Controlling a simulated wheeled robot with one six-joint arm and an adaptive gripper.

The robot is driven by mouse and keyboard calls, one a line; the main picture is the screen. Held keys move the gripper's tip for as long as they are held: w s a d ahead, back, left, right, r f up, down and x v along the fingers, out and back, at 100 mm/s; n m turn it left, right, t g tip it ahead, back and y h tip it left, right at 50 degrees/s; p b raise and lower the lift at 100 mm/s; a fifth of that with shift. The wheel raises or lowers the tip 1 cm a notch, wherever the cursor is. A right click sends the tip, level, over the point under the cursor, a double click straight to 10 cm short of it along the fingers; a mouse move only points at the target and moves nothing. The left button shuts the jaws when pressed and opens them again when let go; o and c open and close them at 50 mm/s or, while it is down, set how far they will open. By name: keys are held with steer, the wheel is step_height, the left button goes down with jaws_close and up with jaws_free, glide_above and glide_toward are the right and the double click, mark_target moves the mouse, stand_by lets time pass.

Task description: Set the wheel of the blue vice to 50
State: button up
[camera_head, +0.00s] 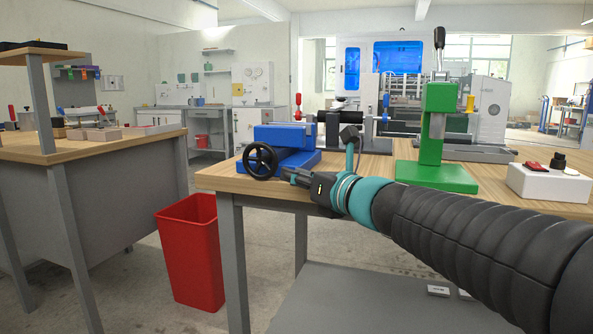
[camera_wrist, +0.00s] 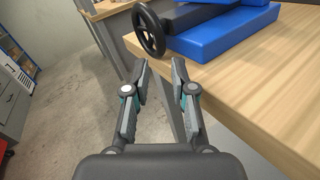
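The blue vice (camera_head: 288,139) stands at the left end of the wooden workbench, and part of it shows at the top of the wrist view (camera_wrist: 225,38). Its black handwheel (camera_head: 260,160) faces the bench's near edge; the wheel also shows in the wrist view (camera_wrist: 149,30). No scale or number on the wheel is legible. My gripper (camera_head: 287,174) is just right of the wheel in the head view. In the wrist view my gripper (camera_wrist: 163,76) is open, its two fingers apart and empty, with the wheel beyond the fingertips.
A green press (camera_head: 437,135) and a white control box (camera_head: 548,183) stand farther right on the workbench (camera_head: 490,203). A red bin (camera_head: 192,250) stands on the floor left of the bench.

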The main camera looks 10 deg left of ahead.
mark_target(275, 168)
steer(key=x, duration=0.7)
jaws_close()
